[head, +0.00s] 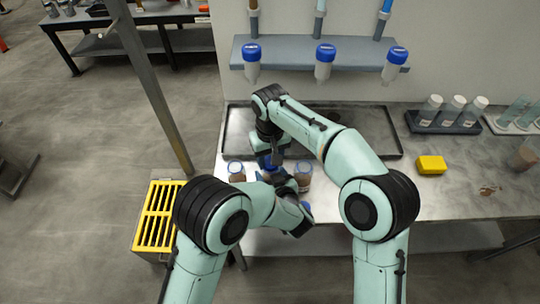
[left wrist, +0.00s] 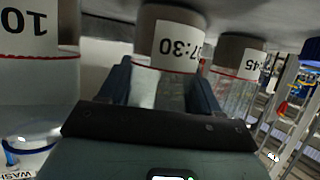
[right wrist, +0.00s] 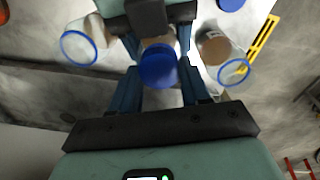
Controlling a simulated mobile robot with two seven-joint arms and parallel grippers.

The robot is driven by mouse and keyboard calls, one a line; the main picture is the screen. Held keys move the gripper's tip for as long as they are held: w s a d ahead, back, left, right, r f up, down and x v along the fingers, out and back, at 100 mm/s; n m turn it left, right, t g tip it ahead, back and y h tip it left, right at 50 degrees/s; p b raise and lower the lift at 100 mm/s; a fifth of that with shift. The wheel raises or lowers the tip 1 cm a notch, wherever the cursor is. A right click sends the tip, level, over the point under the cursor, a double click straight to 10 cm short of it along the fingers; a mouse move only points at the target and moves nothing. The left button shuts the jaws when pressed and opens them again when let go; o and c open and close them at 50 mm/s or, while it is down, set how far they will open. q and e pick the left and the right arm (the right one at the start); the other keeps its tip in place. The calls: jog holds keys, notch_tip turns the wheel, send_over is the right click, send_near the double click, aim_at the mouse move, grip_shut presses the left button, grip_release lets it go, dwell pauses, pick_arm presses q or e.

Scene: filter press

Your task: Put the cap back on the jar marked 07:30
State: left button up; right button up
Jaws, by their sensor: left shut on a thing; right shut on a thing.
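The jar marked 07:30 shows upside down in the left wrist view (left wrist: 175,50), between the fingers of my left gripper (left wrist: 160,85), which is shut on it. In the right wrist view a blue cap (right wrist: 158,66) lies between the fingertips of my right gripper (right wrist: 158,85), which is shut on it. The cap is over the mouth of the held jar. I cannot tell whether it is seated or just above the rim. In the head view my right gripper (head: 268,148) comes down over the jar, and my arms hide most of both.
Blue-rimmed jars stand on either side, left (head: 236,171) and right (head: 303,172). A loose blue cap (head: 306,207) lies near the table's front edge. Capped bottles hang from the shelf (head: 350,50).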

jog(key=shift+f, duration=0.1)
jog(key=m, duration=0.4)
jog(key=shift+m, duration=0.3)
jog(key=m, duration=0.4)
jog(key=shift+m, duration=0.4)
jog(key=m, duration=0.4)
jog(key=shift+d+m, duration=0.1)
jog(key=shift+m, duration=0.3)
jog(key=m, duration=0.5)
jog(key=o, duration=1)
jog(key=shift+s, duration=0.15)
